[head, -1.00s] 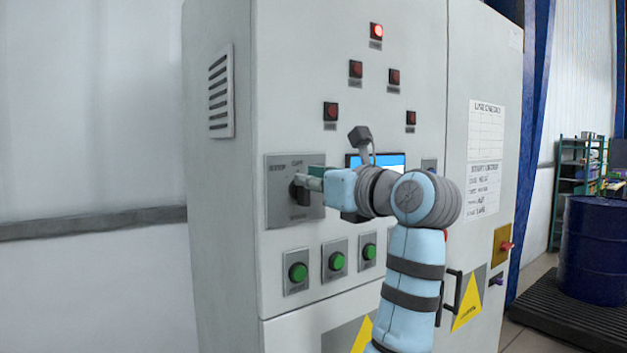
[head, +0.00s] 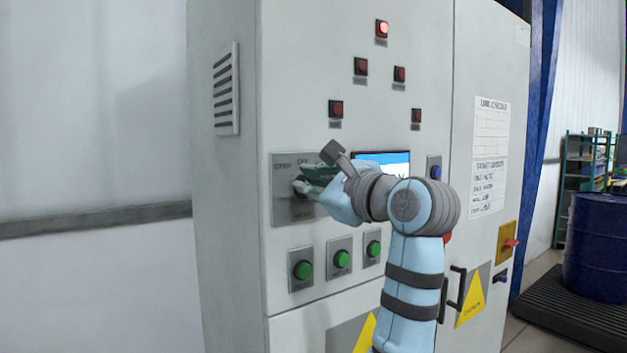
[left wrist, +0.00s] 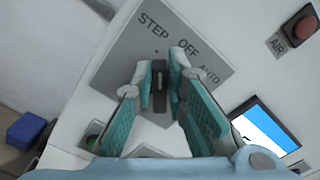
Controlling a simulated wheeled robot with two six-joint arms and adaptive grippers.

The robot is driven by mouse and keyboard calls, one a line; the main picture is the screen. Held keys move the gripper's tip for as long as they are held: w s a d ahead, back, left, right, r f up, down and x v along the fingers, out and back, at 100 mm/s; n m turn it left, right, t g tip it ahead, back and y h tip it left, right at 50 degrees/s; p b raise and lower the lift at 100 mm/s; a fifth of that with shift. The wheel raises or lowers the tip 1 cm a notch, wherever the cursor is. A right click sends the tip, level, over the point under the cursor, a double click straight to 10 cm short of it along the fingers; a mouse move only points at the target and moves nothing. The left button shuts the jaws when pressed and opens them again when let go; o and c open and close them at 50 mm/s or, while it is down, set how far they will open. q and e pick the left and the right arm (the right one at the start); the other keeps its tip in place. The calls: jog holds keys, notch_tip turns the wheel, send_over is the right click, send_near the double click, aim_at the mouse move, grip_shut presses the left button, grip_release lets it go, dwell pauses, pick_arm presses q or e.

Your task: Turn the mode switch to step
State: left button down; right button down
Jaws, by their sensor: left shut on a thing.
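The mode switch is a dark knob (left wrist: 160,92) on a grey plate (head: 284,208) on the cabinet front. The plate also shows in the left wrist view (left wrist: 112,74), tilted there, with STEP, OFF and AUTO printed on it. My left gripper (head: 304,183) reaches the knob from the right and is rolled over. In the left wrist view its fingertips (left wrist: 160,78) are shut on the knob, one on each side. The knob stands upright in that view, its upper end below and between STEP and OFF; its exact setting is unclear. My right gripper is out of view.
Green buttons (head: 302,269) sit below the plate. A screen (head: 396,158) is partly behind my wrist. Red lamps are above, the top one (head: 382,28) lit. A blue button (head: 436,172), black handle (head: 456,290) and blue drum (head: 598,245) are to the right.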

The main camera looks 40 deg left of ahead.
pick_arm(q)
jog(key=shift+s+f+n, duration=0.1)
jog(key=shift+n, duration=0.4)
jog(key=c, duration=1.8)
grip_release()
jog(key=shift+o, duration=1)
jog(key=shift+a, duration=0.2)
jog(key=v, duration=0.7)
